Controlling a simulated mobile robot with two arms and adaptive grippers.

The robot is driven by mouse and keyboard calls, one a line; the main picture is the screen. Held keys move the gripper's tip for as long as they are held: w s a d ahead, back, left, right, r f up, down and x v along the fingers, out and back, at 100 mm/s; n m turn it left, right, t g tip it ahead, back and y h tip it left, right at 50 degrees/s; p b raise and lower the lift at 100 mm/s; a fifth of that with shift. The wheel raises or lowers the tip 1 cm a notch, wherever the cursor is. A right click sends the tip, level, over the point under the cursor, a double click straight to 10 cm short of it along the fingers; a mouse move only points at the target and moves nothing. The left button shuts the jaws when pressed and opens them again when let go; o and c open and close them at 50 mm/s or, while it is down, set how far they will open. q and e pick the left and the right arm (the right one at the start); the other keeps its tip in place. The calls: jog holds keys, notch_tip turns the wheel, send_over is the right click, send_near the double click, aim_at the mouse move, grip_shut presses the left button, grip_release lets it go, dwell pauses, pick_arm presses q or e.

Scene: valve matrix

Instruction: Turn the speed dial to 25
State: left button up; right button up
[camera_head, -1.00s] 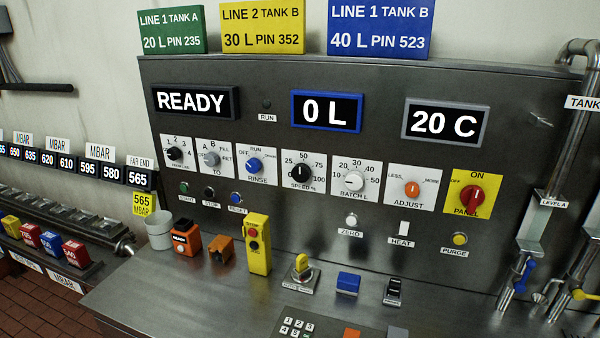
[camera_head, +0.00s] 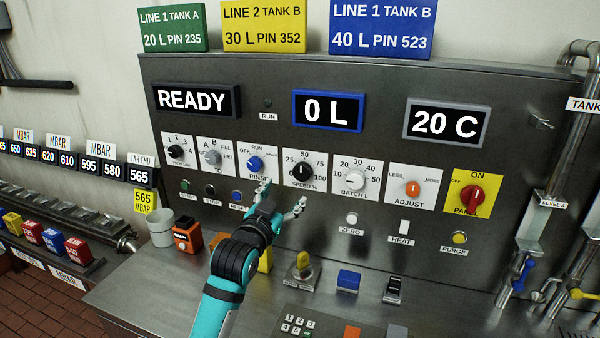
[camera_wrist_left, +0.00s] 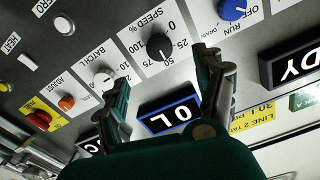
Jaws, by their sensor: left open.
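The speed dial (camera_head: 302,171) is a black round knob on a white plate marked SPEED %, in the middle row of the steel panel. Its white mark appears to point up, near 50. It also shows upside down in the left wrist view (camera_wrist_left: 160,47), ahead of the fingertips. My left gripper (camera_head: 282,197) is open and empty, just below and left of the dial in the head view, and apart from it. In the left wrist view its two fingers (camera_wrist_left: 163,70) are spread wide. My right gripper is not in view.
The blue rinse knob (camera_head: 255,163) is left of the dial and the white batch knob (camera_head: 352,180) is right of it. The blue reset button (camera_head: 237,196) lies close to my left gripper. A yellow button box (camera_head: 265,260) on the counter is partly hidden behind my arm.

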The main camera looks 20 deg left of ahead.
aim_at(301, 174)
pick_arm(q)
jog(key=w, duration=0.4)
jog(key=w+p, duration=0.1)
jog(key=w, duration=0.3)
jog(key=w+p, duration=0.1)
jog(key=w, duration=0.3)
jog(key=shift+d, duration=0.25)
jog(key=c, duration=1.2)
